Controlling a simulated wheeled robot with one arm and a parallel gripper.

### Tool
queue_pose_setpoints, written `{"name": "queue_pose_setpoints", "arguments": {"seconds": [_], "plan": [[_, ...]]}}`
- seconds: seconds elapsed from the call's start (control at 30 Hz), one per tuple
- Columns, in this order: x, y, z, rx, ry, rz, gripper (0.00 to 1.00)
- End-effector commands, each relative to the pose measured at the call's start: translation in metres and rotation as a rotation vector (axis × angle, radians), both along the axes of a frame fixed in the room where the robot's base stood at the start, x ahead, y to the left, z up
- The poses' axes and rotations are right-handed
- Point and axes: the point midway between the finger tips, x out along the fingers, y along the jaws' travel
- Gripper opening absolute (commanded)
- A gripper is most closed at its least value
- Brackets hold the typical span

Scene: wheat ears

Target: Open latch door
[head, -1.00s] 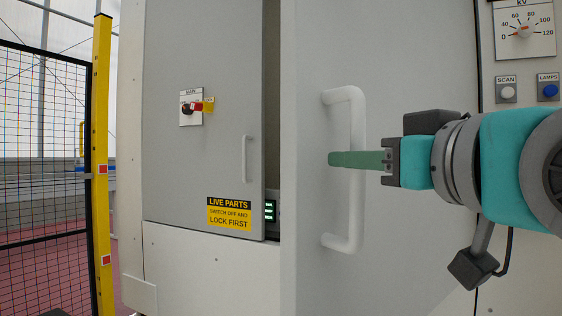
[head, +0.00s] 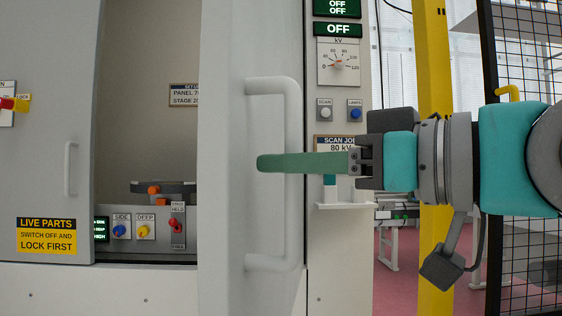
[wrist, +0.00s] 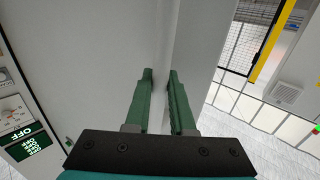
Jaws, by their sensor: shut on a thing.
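The grey door (head: 222,200) stands open, with a wide gap between it and the fixed-looking grey panel (head: 45,150) on the left. A long white bar handle (head: 292,115) runs upright on the door's face. My gripper (head: 268,163) reaches in from the right, its green fingers crossing the handle at mid-height. In the wrist view, my gripper (wrist: 160,75) has a finger on each side of the pale handle bar (wrist: 165,95). It is shut on the handle. One finger is hidden in the head view. No separate latch can be made out.
Inside the opening are a control strip (head: 148,232) with coloured knobs and a dark fixture (head: 165,188). A panel with a kV dial (head: 338,66) and buttons stands right of the door. A yellow post (head: 434,80) and mesh fence (head: 530,60) are behind my arm.

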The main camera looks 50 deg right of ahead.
Motion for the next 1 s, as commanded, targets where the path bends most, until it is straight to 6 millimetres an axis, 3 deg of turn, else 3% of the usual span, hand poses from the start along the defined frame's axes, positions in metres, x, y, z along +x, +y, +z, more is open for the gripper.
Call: {"name": "queue_pose_setpoints", "arguments": {"seconds": [0.17, 0.2, 0.43, 1.0], "plan": [[0.002, 0.002, -0.005, -0.002, 0.013, 0.003, 0.00], [0.002, 0.002, -0.005, -0.002, 0.013, 0.004, 0.25], [0.001, 0.001, -0.003, 0.000, 0.008, 0.003, 0.51], [-0.010, 0.003, -0.001, 0.000, 0.003, 0.003, 0.52]]}}
